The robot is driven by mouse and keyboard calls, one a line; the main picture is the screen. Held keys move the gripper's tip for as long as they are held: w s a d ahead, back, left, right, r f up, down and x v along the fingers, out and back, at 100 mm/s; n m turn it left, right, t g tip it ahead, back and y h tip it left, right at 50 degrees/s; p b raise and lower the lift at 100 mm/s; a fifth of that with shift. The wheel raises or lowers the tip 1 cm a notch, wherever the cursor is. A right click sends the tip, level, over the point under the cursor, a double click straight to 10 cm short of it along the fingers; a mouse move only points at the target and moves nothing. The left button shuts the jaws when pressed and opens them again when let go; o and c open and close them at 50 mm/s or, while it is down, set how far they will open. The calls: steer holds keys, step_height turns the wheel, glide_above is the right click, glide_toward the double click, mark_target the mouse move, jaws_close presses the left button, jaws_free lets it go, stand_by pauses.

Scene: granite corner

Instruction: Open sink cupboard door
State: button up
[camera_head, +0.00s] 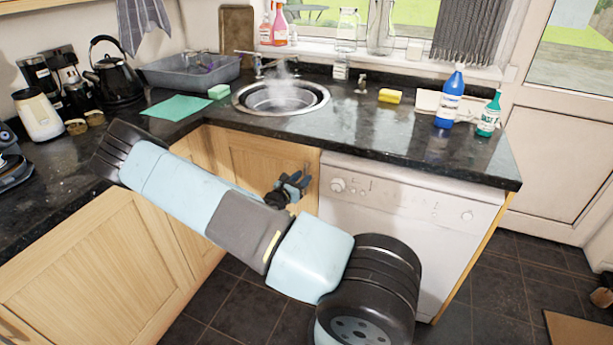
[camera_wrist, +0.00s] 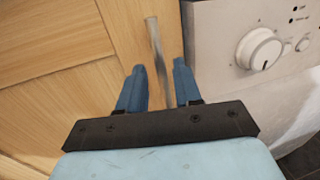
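The sink cupboard door (camera_head: 252,163) is light wood, below the round sink, and looks shut; my arm hides part of it. It also fills the left of the wrist view (camera_wrist: 50,62). Its metal bar handle (camera_wrist: 156,55) stands near the door's right edge. My gripper (camera_head: 294,184) is in front of the door's right side. In the wrist view my gripper (camera_wrist: 160,85) is open, with one blue finger on each side of the handle's lower part. I see gaps between the fingers and the handle, so they do not appear to grip it.
A white dishwasher (camera_head: 405,215) stands just right of the door; its knob (camera_wrist: 259,49) is near my right finger. The dark worktop (camera_head: 390,140) overhangs above. Another wooden cupboard (camera_head: 100,270) is at the left. Dark floor tiles (camera_head: 245,310) are clear in front.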

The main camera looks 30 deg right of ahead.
steer(key=shift+x, duration=1.25)
jaws_close()
